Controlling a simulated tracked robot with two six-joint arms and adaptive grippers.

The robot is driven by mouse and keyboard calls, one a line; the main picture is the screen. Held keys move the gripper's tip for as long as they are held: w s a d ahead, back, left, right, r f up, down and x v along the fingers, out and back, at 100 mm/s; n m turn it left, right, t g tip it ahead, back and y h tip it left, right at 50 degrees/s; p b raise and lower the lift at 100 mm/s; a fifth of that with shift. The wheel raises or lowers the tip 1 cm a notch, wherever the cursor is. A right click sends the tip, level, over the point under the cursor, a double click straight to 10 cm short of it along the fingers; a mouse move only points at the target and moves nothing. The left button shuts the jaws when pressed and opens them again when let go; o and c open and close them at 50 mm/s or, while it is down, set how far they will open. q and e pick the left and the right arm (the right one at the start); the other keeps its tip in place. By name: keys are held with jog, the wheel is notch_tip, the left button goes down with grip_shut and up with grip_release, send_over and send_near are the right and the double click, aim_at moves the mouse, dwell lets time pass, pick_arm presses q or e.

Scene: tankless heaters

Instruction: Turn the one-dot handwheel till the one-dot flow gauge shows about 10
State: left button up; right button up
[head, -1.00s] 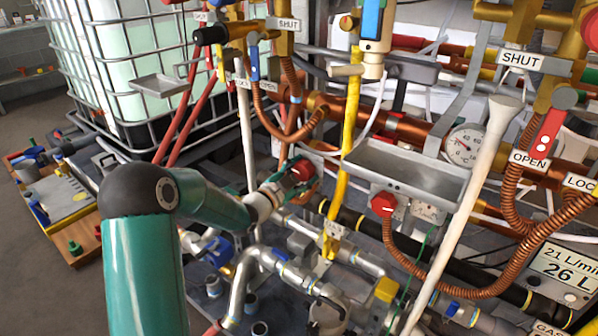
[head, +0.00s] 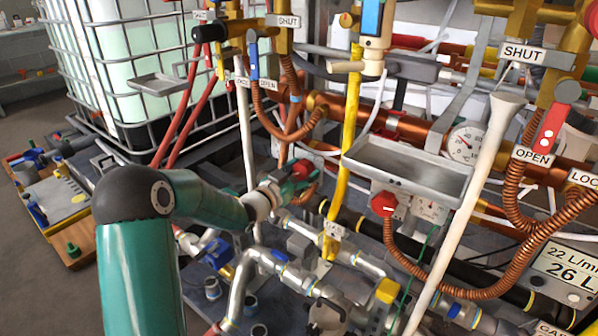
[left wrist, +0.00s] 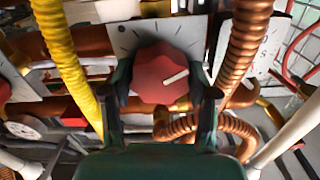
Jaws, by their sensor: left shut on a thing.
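A red lobed handwheel (left wrist: 160,75) with a white pointer line sits on a pale scale plate (left wrist: 125,38) with tick marks and one dark dot. The pointer aims right and slightly up in the left wrist view. My left gripper (left wrist: 163,100) has a finger on each side of the wheel and is shut on it. In the head view, the gripper (head: 284,186) covers most of the wheel (head: 302,170). A flow display (head: 566,262) at the right edge reads 22 L/min and 26 L; I cannot see a dot mark on it. My right gripper is out of view.
A second red handwheel (head: 384,204) is to the right, under a grey tray (head: 410,168). A yellow pipe (head: 345,170) stands between the two wheels. Coiled copper hoses (left wrist: 250,40) and a white pole (head: 470,200) crowd the right side.

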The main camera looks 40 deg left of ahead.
pick_arm(q)
jog(key=shift+w+r+n, duration=0.1)
jog(key=shift+r+n, duration=0.2)
jog(key=shift+n, duration=0.3)
jog(key=o, duration=1)
jog(key=shift+o, duration=0.8)
jog(key=shift+f+n, duration=0.1)
jog(key=shift+n, duration=0.2)
jog(key=s, duration=0.8)
jog(key=shift+d, duration=0.45)
